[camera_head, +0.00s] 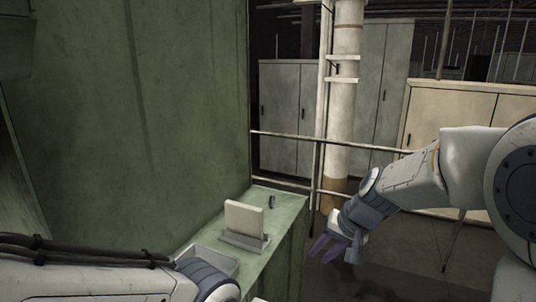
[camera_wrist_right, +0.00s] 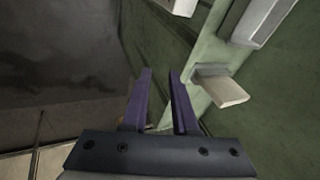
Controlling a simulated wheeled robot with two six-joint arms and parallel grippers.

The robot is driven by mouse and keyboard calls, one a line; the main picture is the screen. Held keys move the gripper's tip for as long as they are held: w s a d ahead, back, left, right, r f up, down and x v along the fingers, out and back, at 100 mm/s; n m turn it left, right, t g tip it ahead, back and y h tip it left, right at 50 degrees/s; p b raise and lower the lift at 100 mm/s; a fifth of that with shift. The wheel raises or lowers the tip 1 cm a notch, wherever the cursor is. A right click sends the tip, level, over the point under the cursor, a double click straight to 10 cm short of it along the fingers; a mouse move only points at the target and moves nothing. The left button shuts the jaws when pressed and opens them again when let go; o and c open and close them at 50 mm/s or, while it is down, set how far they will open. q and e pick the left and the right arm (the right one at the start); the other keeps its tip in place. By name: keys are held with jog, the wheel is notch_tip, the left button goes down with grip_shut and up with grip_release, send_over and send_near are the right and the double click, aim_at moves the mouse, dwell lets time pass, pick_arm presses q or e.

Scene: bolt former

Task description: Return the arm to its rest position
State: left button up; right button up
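My right arm comes in from the right in the head view. Its gripper (camera_head: 324,246) hangs over the floor to the right of the green ledge (camera_head: 283,240), apart from it. In the right wrist view the two purple fingers of this gripper (camera_wrist_right: 160,78) stand apart with nothing between them. My left arm lies across the bottom left of the head view, and its gripper is out of frame.
A cream plate (camera_head: 244,218) stands upright in a grey holder on the ledge, beside a small dark object (camera_head: 271,202) and a grey tray (camera_head: 211,262). A green machine wall (camera_head: 140,120) rises behind. A railing (camera_head: 300,137) and cabinets (camera_head: 286,105) stand farther back.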

jog(key=s+d+f+n+g+h, duration=0.2)
jog(key=s+d+f+n+h, duration=0.3)
jog(key=s+f, duration=0.7)
jog(key=s+a+f+n+g+y+b, duration=0.2)
jog(key=s+a+n+b, duration=0.3)
jog(key=s+a+b, duration=0.6)
jog(key=s+a+f, duration=0.1)
jog(key=s, duration=0.3)
jog(key=shift+a+f+n, duration=0.15)
jog(key=shift+a+n, duration=0.25)
